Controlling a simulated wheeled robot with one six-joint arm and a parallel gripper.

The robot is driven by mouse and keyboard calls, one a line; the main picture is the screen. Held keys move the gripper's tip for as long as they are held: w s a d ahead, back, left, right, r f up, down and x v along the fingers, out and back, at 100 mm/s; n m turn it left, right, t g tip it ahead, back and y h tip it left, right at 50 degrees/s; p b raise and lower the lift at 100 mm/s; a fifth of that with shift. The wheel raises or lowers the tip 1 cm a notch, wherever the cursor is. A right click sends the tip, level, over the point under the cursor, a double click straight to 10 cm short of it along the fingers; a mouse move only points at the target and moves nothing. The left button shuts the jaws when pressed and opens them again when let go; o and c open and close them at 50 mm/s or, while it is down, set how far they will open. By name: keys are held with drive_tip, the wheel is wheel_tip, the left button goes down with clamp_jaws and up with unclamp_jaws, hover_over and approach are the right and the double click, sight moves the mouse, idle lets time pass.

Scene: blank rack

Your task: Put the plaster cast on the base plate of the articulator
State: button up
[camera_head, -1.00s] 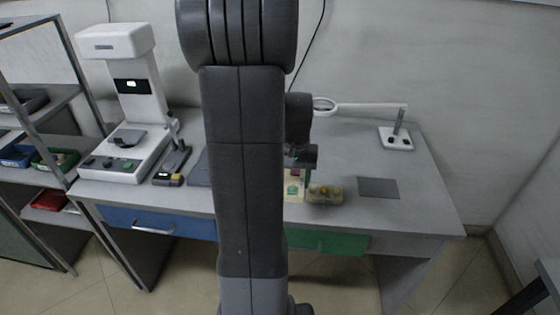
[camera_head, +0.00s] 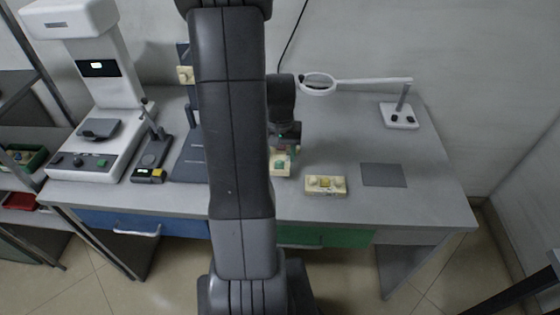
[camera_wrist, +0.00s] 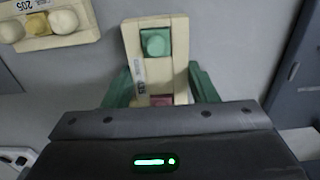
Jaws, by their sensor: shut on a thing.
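My gripper (camera_head: 284,149) is shut on a cream plaster cast (camera_head: 280,163) with a green square and a reddish patch. In the wrist view the green fingers (camera_wrist: 160,88) stand on either side of this cast (camera_wrist: 156,66), which carries a small label. It appears to be over the bench; its height is hard to tell. The articulator's dark grey base plate (camera_head: 187,163) lies left of it, partly hidden by my arm. A cream block (camera_head: 185,75) sits high on the articulator's dark upright. The plate seems to show at the right of the wrist view (camera_wrist: 299,78).
A second cream block (camera_head: 326,187), labelled 205 in the wrist view (camera_wrist: 45,25), lies on the bench right of my gripper. A flat grey pad (camera_head: 383,175) and a magnifier stand (camera_head: 399,116) are further right. A white machine (camera_head: 95,150) and small device (camera_head: 152,160) stand left.

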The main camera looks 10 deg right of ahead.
sight(280, 156)
drive_tip(key=shift+f, duration=1.75)
drive_tip(key=shift+f, duration=0.25)
drive_tip(key=o, duration=1.1)
drive_tip(key=shift+r, duration=0.1)
drive_tip(key=shift+c, duration=0.2)
